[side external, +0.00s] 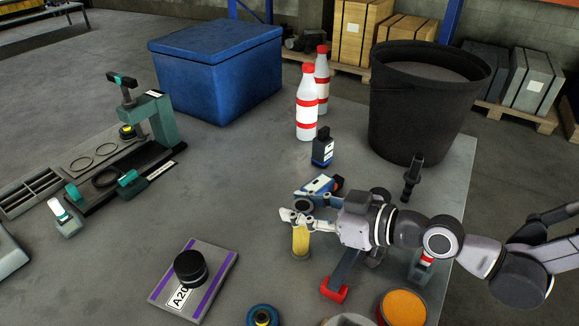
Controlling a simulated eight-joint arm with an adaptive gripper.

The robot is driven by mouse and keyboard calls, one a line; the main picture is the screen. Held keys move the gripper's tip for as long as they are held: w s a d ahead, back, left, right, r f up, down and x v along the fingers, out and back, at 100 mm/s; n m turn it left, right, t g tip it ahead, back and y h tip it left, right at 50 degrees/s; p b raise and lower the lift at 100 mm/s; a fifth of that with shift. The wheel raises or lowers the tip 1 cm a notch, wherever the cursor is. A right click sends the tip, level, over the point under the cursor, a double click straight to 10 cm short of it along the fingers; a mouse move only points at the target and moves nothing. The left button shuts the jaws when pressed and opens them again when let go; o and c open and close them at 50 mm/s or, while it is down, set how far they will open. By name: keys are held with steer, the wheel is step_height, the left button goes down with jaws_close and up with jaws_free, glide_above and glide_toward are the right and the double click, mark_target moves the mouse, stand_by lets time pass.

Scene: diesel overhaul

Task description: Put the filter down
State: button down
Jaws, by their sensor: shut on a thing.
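The filter (301,241) looks like a short yellow cylinder with a grey end at the bottom. It is upright, directly below the fingertips of my gripper (292,217), which reaches in from the right. My gripper is shut on the filter near its top; the fingers hide the upper end. I cannot tell whether the filter's bottom touches the table (240,200).
A blue-and-white box (319,186) lies just behind my gripper and a red-ended tool (334,290) in front. A black cylinder (190,267) sits on a labelled box (215,262). Bottles (306,105), a black bucket (418,110) and a blue crate (212,80) stand behind.

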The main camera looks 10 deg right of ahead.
step_height(320, 180, up, 17)
steer(key=w+d+f+m+t+h, duration=0.1)
steer(key=w+d+f, duration=0.15)
steer(key=w, duration=0.45)
steer(key=w+d+f+m+t+h, duration=0.1)
steer(key=w+d+f, duration=0.15)
steer(key=w, duration=0.45)
steer(key=s+a+f, duration=0.1)
steer(key=a+f, duration=1)
steer(key=a, duration=0.1)
steer(key=shift+s+f, duration=0.2)
steer(key=shift+f, duration=0.2)
steer(key=c, duration=0.9)
jaws_free()
steer(key=shift+f, duration=0.15)
steer(key=shift+c, duration=0.2)
